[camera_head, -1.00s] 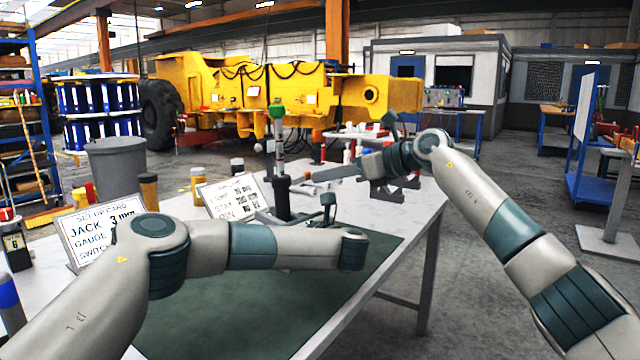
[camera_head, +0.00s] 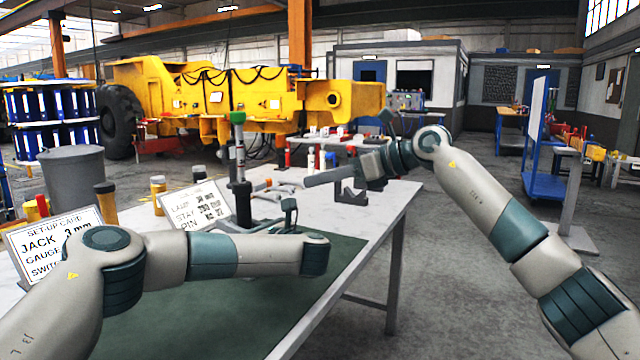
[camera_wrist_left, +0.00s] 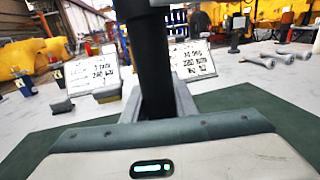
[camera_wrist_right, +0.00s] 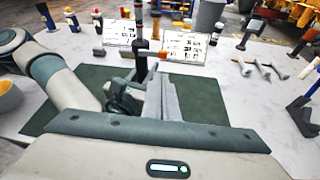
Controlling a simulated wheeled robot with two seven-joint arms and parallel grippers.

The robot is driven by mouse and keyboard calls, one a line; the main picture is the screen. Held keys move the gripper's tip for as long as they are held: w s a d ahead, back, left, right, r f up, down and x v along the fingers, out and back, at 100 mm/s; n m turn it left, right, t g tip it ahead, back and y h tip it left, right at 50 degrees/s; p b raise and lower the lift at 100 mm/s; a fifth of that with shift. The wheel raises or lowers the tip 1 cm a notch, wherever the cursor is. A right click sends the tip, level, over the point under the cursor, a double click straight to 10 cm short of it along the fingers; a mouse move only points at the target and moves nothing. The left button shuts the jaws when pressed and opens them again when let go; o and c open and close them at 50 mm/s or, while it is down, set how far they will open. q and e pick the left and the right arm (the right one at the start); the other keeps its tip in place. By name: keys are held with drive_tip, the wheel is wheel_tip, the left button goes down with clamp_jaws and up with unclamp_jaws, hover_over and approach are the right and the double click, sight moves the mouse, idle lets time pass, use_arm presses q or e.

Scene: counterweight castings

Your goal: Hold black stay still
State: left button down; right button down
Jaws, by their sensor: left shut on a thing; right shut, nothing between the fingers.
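The black stay (camera_head: 241,195) stands upright at the table, with a grey rod and green top (camera_head: 238,118) above it. It also fills the upper middle of the left wrist view (camera_wrist_left: 148,60). My left gripper (camera_wrist_left: 155,100) is shut around the stay's lower part; its fingers are mostly hidden behind my wrist in the head view. In the right wrist view the stay (camera_wrist_right: 141,62) stands beyond my right gripper's fingers. My right gripper (camera_head: 315,180) is shut and empty, to the right of the stay and apart from it.
A set-up card (camera_head: 60,245) and a second card (camera_head: 197,204) stand on the white table (camera_head: 385,208). A green mat (camera_head: 190,320) covers the front.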

sight(270, 184)
drive_tip(key=c, duration=1.7)
unclamp_jaws()
drive_tip(key=n+y, duration=0.1)
drive_tip(key=n, duration=0.5)
drive_tip(key=f+n+t+y, duration=0.1)
drive_tip(key=n, duration=0.5)
drive_tip(key=f+n+y, duration=0.1)
drive_tip(key=n, duration=0.5)
drive_tip(key=shift+w+a+f+t+y, duration=0.1)
drive_tip(key=shift+a+f+t+y, duration=0.1)
drive_tip(key=shift+a+t+y, duration=0.15)
drive_tip(key=shift+a, duration=0.1)
drive_tip(key=shift+x, duration=5.9)
drive_tip(key=shift+w, duration=0.15)
drive_tip(key=shift+c, duration=0.2)
